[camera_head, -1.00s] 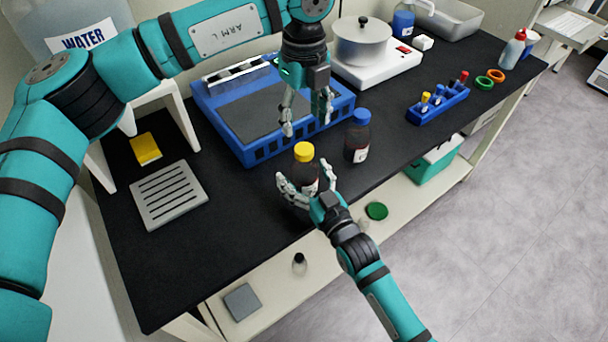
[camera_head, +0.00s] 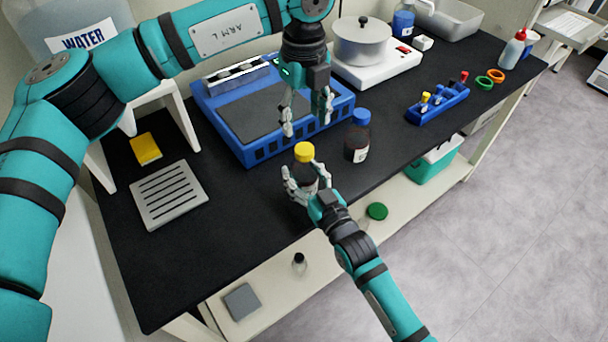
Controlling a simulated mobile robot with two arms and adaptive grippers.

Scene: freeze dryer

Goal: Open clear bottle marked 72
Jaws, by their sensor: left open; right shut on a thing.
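A dark-looking bottle (camera_head: 309,178) with a yellow cap (camera_head: 304,152) stands upright near the bench's front edge. My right gripper (camera_head: 304,173) is shut around its body below the cap, and its fingers hide much of the bottle. My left gripper (camera_head: 307,126) is open and empty, pointing down above and behind the yellow cap, apart from it. A second dark-looking bottle (camera_head: 356,146) with a blue cap (camera_head: 361,117) stands to the right. I cannot read the number 72 on either bottle.
A blue device (camera_head: 245,150) with a dark top lies behind the bottles. A slotted grey plate (camera_head: 168,195) and yellow block (camera_head: 145,149) lie left. A blue tube rack (camera_head: 437,105) and a hotplate with a pot (camera_head: 362,45) stand right. Bench (camera_head: 235,225) is clear at front left.

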